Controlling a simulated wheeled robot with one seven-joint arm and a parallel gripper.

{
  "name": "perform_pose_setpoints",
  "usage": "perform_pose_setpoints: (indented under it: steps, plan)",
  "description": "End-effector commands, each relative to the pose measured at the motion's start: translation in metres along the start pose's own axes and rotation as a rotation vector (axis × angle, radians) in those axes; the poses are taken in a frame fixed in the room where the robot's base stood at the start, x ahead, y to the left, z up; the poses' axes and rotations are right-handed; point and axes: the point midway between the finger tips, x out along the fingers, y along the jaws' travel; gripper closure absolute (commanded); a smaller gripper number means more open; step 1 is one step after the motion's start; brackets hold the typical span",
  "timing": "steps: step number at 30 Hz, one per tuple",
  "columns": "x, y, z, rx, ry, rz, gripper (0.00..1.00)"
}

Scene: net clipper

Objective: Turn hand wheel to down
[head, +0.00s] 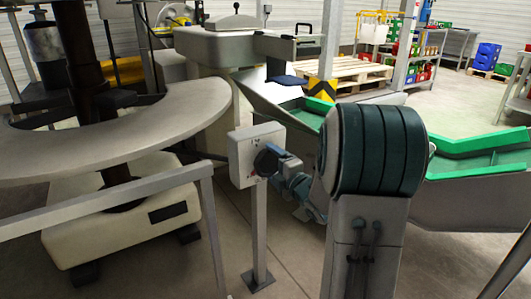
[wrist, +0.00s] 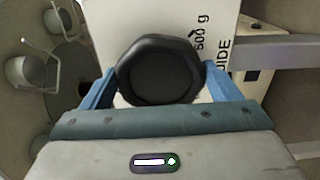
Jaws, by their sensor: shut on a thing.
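The hand wheel (wrist: 158,72) is a dark, faceted round knob on the front of a pale box. In the wrist view it sits between the two blue fingers of my gripper (wrist: 158,82), which are shut on its left and right sides. In the head view the hand wheel (head: 266,161) shows as a dark disc on the pale control box (head: 243,150), which stands on a grey post. My gripper (head: 272,160) reaches it from the right and partly hides it.
A grey railing (head: 120,198) and a large ring-shaped table (head: 130,140) stand left of the box. A metal chute with green edges (head: 470,150) lies behind my arm on the right. The post's base plate (head: 258,280) is on the floor.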

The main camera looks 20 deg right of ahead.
Motion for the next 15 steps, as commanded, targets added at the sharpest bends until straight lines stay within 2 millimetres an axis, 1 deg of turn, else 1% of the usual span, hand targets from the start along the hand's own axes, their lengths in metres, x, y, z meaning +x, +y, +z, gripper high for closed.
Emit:
perform_pose_setpoints:
  steps: [1, 2, 3, 11, 14, 15]
  plan:
    - [0.002, 0.005, -0.002, -0.007, 0.007, 0.012, 0.14]
    - [0.002, 0.005, -0.002, -0.007, 0.006, 0.012, 0.05]
    - [0.002, 0.004, -0.001, -0.006, 0.005, 0.011, 0.00]
    - [-0.002, 0.002, 0.001, -0.003, -0.001, 0.006, 0.00]
    - [-0.010, 0.003, 0.001, -0.002, -0.001, 0.005, 0.00]
    - [-0.015, 0.004, 0.001, -0.003, -0.002, 0.004, 0.00]
